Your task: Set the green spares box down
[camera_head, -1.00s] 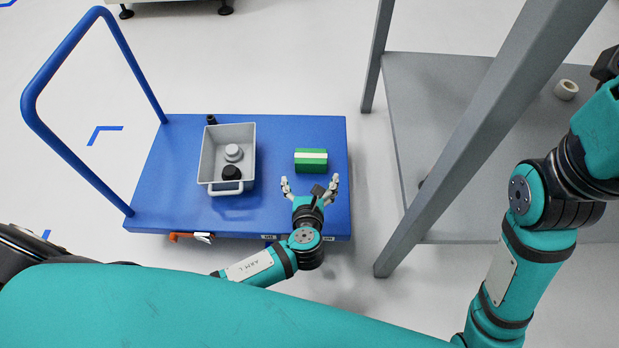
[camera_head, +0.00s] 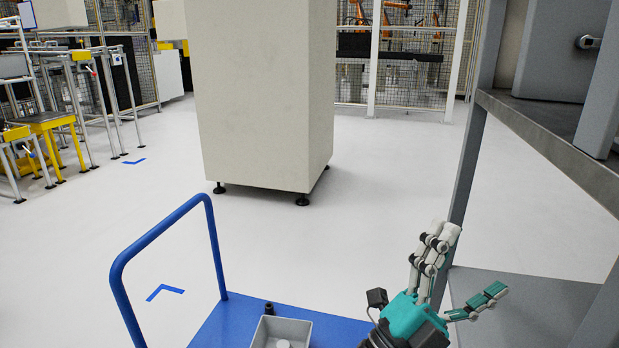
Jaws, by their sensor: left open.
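The green spares box does not show now; the view has tilted up and only the far part of the blue cart (camera_head: 236,318) is in the picture. My left gripper (camera_head: 468,265) is raised at the lower right, right of the cart, with its fingers spread open and nothing between them. My right gripper is out of view.
A grey bin (camera_head: 300,325) with a grey part inside sits on the cart, beside a small black part (camera_head: 269,308). The cart's blue handle (camera_head: 160,234) stands at left. A grey shelf frame (camera_head: 463,190) rises close behind my left gripper. A tall cabinet (camera_head: 262,95) stands beyond open floor.

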